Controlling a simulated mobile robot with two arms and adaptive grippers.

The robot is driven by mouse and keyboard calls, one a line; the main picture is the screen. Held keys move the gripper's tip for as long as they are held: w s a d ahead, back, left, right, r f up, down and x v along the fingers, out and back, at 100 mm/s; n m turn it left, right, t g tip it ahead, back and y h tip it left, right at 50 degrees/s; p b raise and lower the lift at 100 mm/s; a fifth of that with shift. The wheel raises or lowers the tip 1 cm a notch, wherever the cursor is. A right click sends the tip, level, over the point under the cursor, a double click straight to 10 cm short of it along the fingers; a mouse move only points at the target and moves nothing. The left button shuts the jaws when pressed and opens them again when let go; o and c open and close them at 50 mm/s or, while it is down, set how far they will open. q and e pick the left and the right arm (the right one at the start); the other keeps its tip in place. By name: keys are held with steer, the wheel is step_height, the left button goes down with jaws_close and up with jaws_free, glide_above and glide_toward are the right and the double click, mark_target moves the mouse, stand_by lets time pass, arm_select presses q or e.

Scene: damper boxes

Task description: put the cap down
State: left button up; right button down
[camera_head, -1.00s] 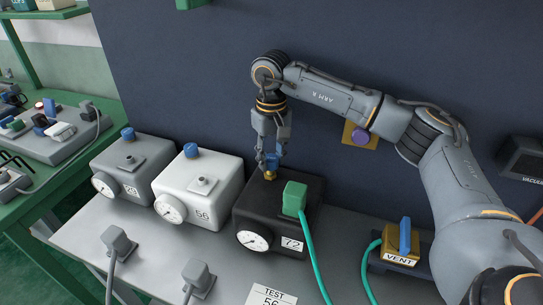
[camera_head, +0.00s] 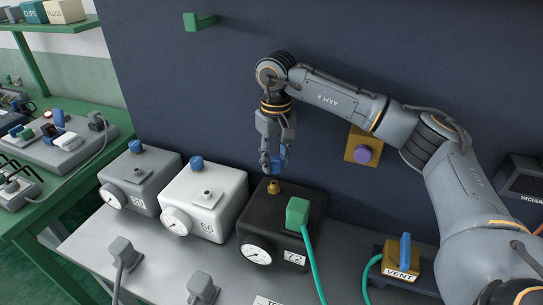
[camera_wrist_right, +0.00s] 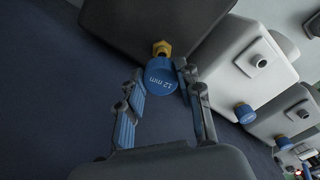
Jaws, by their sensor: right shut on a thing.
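My right gripper (camera_head: 274,158) is shut on a blue cap (camera_head: 279,165), which hangs upright just above the black box (camera_head: 262,208) labelled 72. The box's brass fitting (camera_head: 273,187) is bare, with a small gap between it and the cap. In the right wrist view, the cap (camera_wrist_right: 161,76), marked "12 mm", sits between the fingertips, with the brass fitting (camera_wrist_right: 161,48) partly behind it. My left gripper is not in view.
A green plug (camera_head: 298,212) with a hose sits on the black box. The white box (camera_head: 203,199), the grey box (camera_head: 140,180) and a yellow VENT unit (camera_head: 402,258) stand nearby. A purple knob (camera_head: 363,154) is on the wall. The grey bench (camera_head: 160,262) has free room in front.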

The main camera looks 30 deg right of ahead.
mark_target(275, 162)
step_height(275, 162, up, 8)
steer(key=p, duration=0.3)
steer(key=shift+a+f, duration=0.1)
steer(key=shift+f, duration=0.05)
steer(key=shift+m, duration=0.5)
steer(key=s+a+f+b, duration=0.1)
steer(key=s+a+f, duration=0.1)
steer(key=s+f, duration=0.1)
steer(key=s+a+f+b, duration=0.1)
steer(key=s+a+f, duration=0.2)
steer(key=f, duration=0.1)
steer(key=s+a+f+b, duration=0.1)
steer(key=s+a+f, duration=0.2)
steer(key=f, duration=0.1)
steer(key=shift+s+f, duration=0.15)
steer(key=shift+s, duration=0.2)
steer(key=shift+s+a+f, duration=0.25)
steer(key=shift+s, duration=0.15)
